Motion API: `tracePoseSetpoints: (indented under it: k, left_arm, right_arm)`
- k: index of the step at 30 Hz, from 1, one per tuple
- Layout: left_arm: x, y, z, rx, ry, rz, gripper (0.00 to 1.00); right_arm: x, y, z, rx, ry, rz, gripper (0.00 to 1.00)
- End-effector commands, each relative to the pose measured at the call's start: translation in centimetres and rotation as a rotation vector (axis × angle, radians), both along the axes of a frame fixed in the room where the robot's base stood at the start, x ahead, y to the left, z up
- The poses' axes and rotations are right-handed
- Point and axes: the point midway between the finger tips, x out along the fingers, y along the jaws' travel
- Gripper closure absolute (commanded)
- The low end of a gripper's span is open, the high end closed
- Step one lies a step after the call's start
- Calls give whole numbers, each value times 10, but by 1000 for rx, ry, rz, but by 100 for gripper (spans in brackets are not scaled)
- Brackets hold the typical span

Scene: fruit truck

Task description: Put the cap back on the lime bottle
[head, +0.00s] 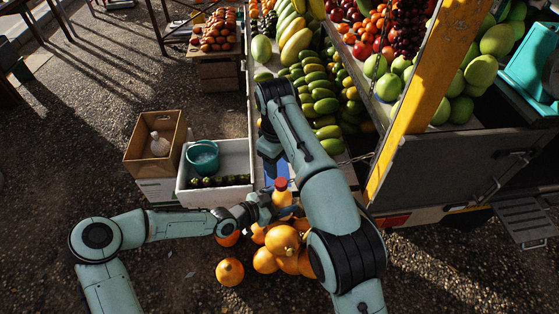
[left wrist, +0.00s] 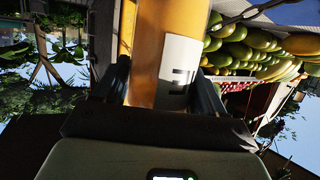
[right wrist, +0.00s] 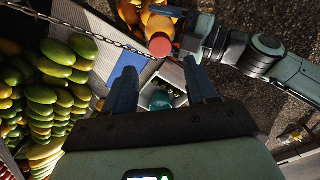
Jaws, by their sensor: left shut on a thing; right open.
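The lime bottle (head: 282,199) is orange-yellow and stands roughly upright in my left gripper (head: 268,208). In the left wrist view, the bottle (left wrist: 150,45) with its white label sits between the two fingers. The red cap (head: 281,184) is at the bottle's top; it also shows in the right wrist view (right wrist: 160,45). I cannot tell whether it is fully seated. My right gripper (head: 269,165) is open and empty, up and left of the cap in the head view. In the right wrist view, the cap is just beyond the open fingertips (right wrist: 162,75), apart from them.
A white crate (head: 217,196) holding a teal bucket (head: 202,158) and dark green produce stands left of the bottle. A brown box (head: 136,152) with a white bottle (head: 159,145) is farther left. Large orange fruits (head: 282,240) lie below. The truck's fruit display is behind my right arm.

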Motion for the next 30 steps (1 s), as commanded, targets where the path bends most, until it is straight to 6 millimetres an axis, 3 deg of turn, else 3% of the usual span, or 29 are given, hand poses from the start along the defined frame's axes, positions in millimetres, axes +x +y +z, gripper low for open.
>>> tracePoseSetpoints:
  k: [7, 21, 30]
  left_arm:
    - [0, 0, 1, -2, -3, 0, 100]
    - [0, 0, 1, -2, -3, 0, 100]
    - [0, -1, 1, -2, -3, 0, 100]
  right_arm:
    - [0, 0, -11, -1, 3, -1, 43]
    - [3, -3, -74, -1, 0, -2, 43]
    - [3, -3, -80, 0, 0, -2, 43]
